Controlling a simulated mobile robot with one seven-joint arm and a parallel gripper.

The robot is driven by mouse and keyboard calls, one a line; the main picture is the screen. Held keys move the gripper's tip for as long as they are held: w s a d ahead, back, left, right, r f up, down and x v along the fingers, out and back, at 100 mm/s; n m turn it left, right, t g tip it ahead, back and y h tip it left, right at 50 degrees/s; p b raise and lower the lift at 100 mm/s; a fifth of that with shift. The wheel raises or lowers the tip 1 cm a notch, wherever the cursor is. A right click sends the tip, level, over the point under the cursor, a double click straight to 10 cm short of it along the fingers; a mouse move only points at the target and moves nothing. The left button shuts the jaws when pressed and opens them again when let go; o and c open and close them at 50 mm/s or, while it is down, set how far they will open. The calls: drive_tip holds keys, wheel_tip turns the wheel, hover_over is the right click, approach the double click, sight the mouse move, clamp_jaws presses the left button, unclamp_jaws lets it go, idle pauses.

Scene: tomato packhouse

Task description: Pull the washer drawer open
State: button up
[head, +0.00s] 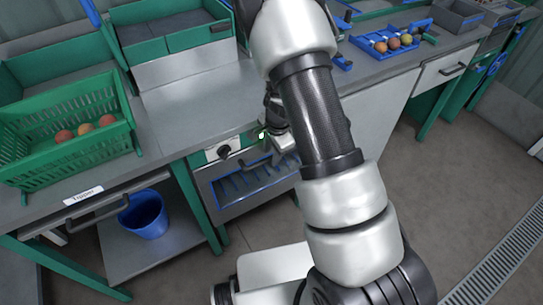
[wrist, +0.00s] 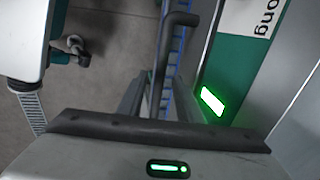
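The washer drawer (head: 243,184) is under the counter in the head view, with a grey frame and blue slats showing. It looks closed, though my arm hides part of its right side. A dark bar handle (wrist: 172,45) runs down the middle of the wrist view, with blue slats behind it. My gripper (wrist: 158,100) has one finger on each side of the bar's lower part, with gaps visible, so it looks open around the handle. In the head view my gripper (head: 276,135) is at the washer front, partly hidden by my arm.
A green crate (head: 62,170) with tomatoes and a blue bucket (head: 146,214) are left. A blue tray (head: 366,42) is at back right. Floor at right is clear.

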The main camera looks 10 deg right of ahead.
drive_tip(key=shift+f, duration=0.35)
clamp_jaws()
